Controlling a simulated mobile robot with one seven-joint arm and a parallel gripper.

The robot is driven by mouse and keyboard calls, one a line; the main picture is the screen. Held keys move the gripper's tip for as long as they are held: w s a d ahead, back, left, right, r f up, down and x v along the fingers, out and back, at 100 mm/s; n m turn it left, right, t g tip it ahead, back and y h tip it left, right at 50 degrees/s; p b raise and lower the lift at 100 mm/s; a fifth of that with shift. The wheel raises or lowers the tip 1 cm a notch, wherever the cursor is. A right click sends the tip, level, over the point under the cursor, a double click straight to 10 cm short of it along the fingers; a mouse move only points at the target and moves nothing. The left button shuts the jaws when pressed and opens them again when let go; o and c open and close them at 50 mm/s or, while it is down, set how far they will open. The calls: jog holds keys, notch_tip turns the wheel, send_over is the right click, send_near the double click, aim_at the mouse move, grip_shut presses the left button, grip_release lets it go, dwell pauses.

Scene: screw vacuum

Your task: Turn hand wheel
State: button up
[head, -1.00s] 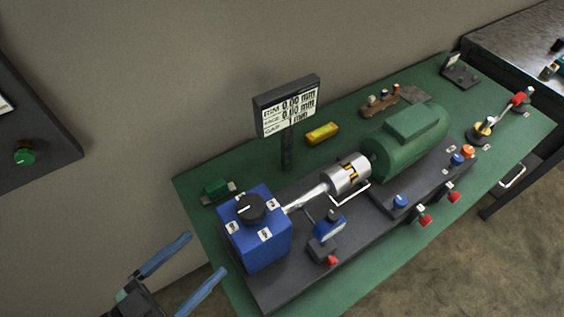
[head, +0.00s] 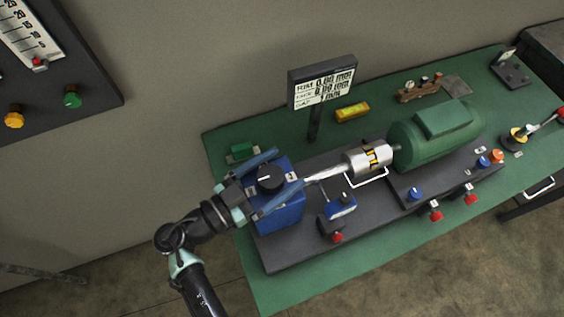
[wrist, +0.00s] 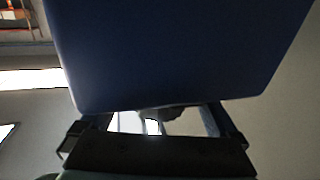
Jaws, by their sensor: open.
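The hand wheel appears to be the black round knob (head: 270,178) with a white mark on top of the blue box (head: 281,212). My gripper (head: 289,168) is open, its two blue fingers on either side of the knob in the head view. I cannot tell whether they touch it or are at its height. In the wrist view the blue box (wrist: 180,50) fills the upper middle. A dark shape between my fingers at its lower edge may be the knob.
A silver shaft and coupling (head: 368,160) link the blue box to a green motor (head: 435,138). A display (head: 323,82) stands behind. A blue clamp-like part (head: 340,206) is right of the box. A dark wall panel (head: 80,70) is at left.

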jog(key=shift+w+d, duration=0.25)
jog(key=shift+d, duration=0.2)
jog(key=shift+c, duration=0.2)
jog(key=c, duration=1.3)
jog(key=shift+f+t, duration=0.1)
jog(key=shift+t, duration=0.2)
